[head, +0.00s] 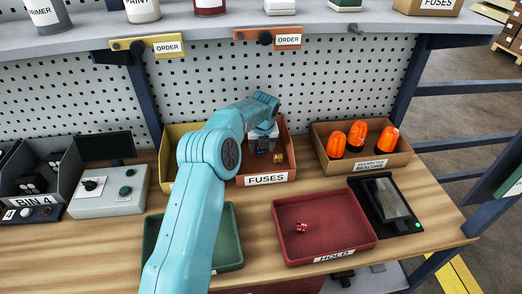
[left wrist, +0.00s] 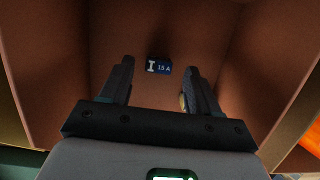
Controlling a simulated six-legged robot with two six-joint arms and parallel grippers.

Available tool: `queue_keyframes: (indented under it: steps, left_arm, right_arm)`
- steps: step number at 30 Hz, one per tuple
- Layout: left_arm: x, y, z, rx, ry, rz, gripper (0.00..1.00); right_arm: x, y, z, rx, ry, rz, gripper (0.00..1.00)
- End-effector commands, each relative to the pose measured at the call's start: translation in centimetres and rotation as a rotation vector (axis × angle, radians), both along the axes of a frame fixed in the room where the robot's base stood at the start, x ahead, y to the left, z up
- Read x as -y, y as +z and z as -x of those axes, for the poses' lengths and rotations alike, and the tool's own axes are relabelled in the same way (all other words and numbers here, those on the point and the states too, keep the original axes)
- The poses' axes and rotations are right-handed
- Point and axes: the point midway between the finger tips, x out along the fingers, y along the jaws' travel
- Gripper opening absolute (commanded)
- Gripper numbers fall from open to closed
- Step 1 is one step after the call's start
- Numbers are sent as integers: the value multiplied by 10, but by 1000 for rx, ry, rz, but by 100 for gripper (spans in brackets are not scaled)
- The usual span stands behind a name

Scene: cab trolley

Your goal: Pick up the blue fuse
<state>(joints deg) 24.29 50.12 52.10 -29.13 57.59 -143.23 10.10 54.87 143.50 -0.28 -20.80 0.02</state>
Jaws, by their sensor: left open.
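The blue fuse (left wrist: 159,67), marked 15 A, lies in the brown bin labelled FUSES (head: 266,180). In the left wrist view it appears between the two fingertips, towards the bin's far part. My left gripper (head: 266,151) reaches into the bin and is open; its fingers also show in the left wrist view (left wrist: 160,72). I cannot tell whether they touch the fuse. In the head view the fuse is hidden or too small to tell from the gripper. A yellow fuse (head: 279,158) lies in the bin, right of the gripper. My right gripper is not in view.
A yellow bin (head: 167,160) stands left of the FUSES bin, a box of orange beacons (head: 322,150) right. In front are a green tray (head: 232,225) and a red HOLD tray (head: 280,251) holding small red pieces (head: 301,227). A pegboard (head: 330,75) rises behind.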

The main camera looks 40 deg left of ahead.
Motion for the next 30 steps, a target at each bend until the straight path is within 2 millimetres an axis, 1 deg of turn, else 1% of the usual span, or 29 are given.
queue_keyframes:
  steps: [1,5,12,14,15,17,18,26,28,30]
  left_arm:
    - [-2,-6,-1,-2,0,1,62]
    - [-6,-19,-4,1,1,-1,62]
    - [-6,-21,-5,1,0,-2,62]
    - [-6,-21,-5,1,0,-2,42]
    - [-6,-21,-5,1,0,-2,29]
    - [-6,-21,-5,1,0,-2,10]
    - [-6,-21,-5,1,0,-1,3]
    - [-6,-20,-5,1,0,-2,3]
    - [-6,-15,-5,3,0,-3,3]
    - [-6,-5,-6,5,-1,-3,3]
  right_arm:
    - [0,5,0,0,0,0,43]
    - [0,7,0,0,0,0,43]
    - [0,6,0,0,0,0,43]
    - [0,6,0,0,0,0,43]
    - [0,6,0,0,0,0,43]
    - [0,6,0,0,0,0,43]
    - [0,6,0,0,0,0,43]
    - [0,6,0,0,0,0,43]
    - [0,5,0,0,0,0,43]
    - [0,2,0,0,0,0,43]
